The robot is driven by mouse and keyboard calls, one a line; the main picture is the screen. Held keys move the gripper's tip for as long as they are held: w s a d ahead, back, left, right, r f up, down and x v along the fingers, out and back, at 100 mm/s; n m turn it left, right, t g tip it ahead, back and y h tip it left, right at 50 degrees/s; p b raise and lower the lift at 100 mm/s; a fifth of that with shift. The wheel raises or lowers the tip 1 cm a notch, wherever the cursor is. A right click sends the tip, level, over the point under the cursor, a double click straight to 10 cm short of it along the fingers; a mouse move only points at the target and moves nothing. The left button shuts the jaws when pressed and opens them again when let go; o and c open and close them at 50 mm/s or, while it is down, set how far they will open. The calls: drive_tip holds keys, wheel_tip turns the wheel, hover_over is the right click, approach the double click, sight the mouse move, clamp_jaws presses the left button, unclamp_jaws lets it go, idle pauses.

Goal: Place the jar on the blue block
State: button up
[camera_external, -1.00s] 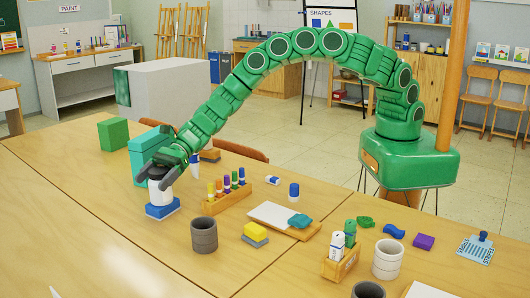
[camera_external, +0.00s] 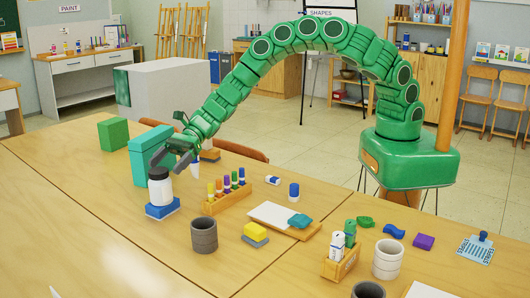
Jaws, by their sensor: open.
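The white jar (camera_external: 159,190) with a dark lid stands upright on the blue block (camera_external: 162,212) on the table. My gripper (camera_external: 164,160) is open and empty, just above and behind the jar's lid. It appears clear of the jar, though the exact gap is hard to judge from this view.
A teal box (camera_external: 143,158) and a green block (camera_external: 113,133) stand behind the jar. A wooden rack of markers (camera_external: 229,197) is to its right, and a dark grey cup (camera_external: 204,235) is in front.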

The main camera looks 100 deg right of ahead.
drive_tip(key=shift+v, duration=2.75)
